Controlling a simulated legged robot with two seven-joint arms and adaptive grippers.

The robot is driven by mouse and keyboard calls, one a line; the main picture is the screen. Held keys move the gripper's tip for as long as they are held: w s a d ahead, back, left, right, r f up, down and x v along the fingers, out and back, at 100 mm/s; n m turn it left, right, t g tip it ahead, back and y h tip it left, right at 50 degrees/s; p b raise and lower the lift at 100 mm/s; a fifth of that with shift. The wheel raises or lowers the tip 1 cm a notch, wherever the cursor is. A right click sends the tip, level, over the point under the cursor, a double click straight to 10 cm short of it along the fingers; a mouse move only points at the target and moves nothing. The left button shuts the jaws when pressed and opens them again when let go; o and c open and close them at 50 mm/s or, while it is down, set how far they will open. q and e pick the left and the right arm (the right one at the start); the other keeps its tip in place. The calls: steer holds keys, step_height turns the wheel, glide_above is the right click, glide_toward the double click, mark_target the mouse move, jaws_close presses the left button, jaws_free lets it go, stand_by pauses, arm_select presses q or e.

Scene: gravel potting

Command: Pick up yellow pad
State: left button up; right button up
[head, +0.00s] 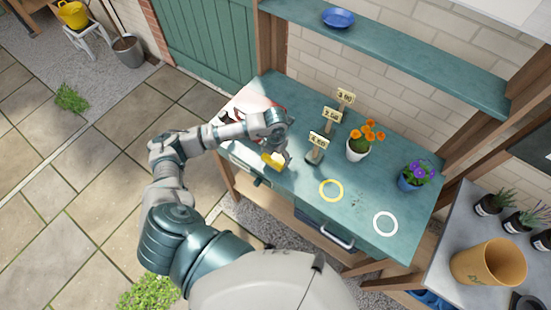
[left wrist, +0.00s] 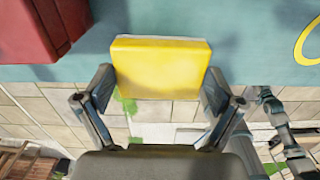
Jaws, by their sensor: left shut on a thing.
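The yellow pad (head: 272,161) is a small yellow block at the left part of the green bench's front edge. In the left wrist view the yellow pad (left wrist: 160,68) lies between the two fingers of my left gripper (left wrist: 158,95), one finger against each side. My left gripper (head: 282,154) is shut on the pad, over the bench top. I cannot tell whether the pad touches the bench. My right gripper is not in view.
A red object (left wrist: 35,28) lies beside the pad. Price signs (head: 318,142), an orange-flower pot (head: 358,150), a purple-flower pot (head: 410,180), a yellow ring (head: 331,190) and a white ring (head: 385,223) are on the bench (head: 290,200). A shelf (head: 400,60) overhangs behind.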

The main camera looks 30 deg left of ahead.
arm_select(q)
steer(key=s+d+r+b, duration=0.1)
steer(key=s+d, duration=0.2)
steer(key=s, duration=0.4)
steer(key=s+d+r+b, duration=0.1)
steer(key=s+d, duration=0.2)
steer(key=s, duration=0.5)
